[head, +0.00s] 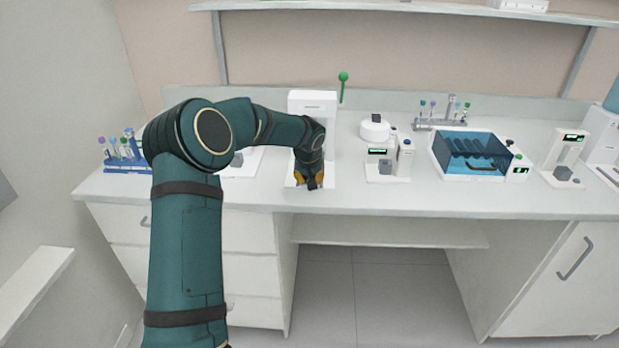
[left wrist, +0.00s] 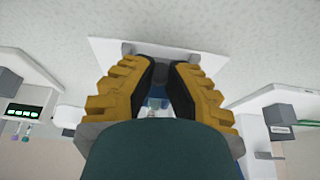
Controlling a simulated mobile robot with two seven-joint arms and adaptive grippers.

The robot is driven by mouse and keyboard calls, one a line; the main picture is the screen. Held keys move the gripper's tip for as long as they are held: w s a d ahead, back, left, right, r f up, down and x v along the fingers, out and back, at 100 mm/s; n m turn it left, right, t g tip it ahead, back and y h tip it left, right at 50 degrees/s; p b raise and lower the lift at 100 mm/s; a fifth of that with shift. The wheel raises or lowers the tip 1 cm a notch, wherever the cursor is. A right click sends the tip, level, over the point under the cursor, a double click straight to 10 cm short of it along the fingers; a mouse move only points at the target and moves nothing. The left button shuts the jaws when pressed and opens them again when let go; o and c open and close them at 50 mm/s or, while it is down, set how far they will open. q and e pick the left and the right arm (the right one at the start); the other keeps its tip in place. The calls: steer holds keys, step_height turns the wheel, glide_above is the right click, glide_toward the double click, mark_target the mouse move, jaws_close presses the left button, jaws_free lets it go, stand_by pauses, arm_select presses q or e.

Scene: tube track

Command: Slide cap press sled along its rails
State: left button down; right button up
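The cap press is a white upright unit (head: 312,100) at the back of the bench, with a green-knobbed lever (head: 343,77) on its right. Its pale base plate (head: 328,183) runs forward to the bench's front edge; it also shows in the left wrist view (left wrist: 102,48). My left gripper (head: 309,184) points down over the front of this plate and hides most of the sled. In the left wrist view its yellow fingers (left wrist: 163,68) lean toward each other with a small grey part (left wrist: 160,88) between the tips. I cannot tell whether they touch it. My right gripper is not in view.
A tube rack (head: 125,160) stands at the far left. To the right are a small white device with a display (head: 385,165), a blue-lidded box (head: 470,152) and another white device (head: 565,155). A shelf runs above. Bench between the press and the small device is clear.

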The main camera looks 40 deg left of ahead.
arm_select(q)
steer(key=c, duration=0.9)
jaws_free()
steer(key=shift+s+d+f, duration=0.2)
steer(key=shift+s+f, duration=0.05)
steer(key=shift+s, duration=0.05)
steer(key=shift+o, duration=0.2)
steer(key=shift+w+r, duration=0.1)
steer(key=shift+r, duration=0.05)
steer(key=shift+r, duration=0.25)
steer(key=v, duration=1.1)
steer(key=shift+d+r, duration=0.1)
steer(key=shift+r, duration=0.05)
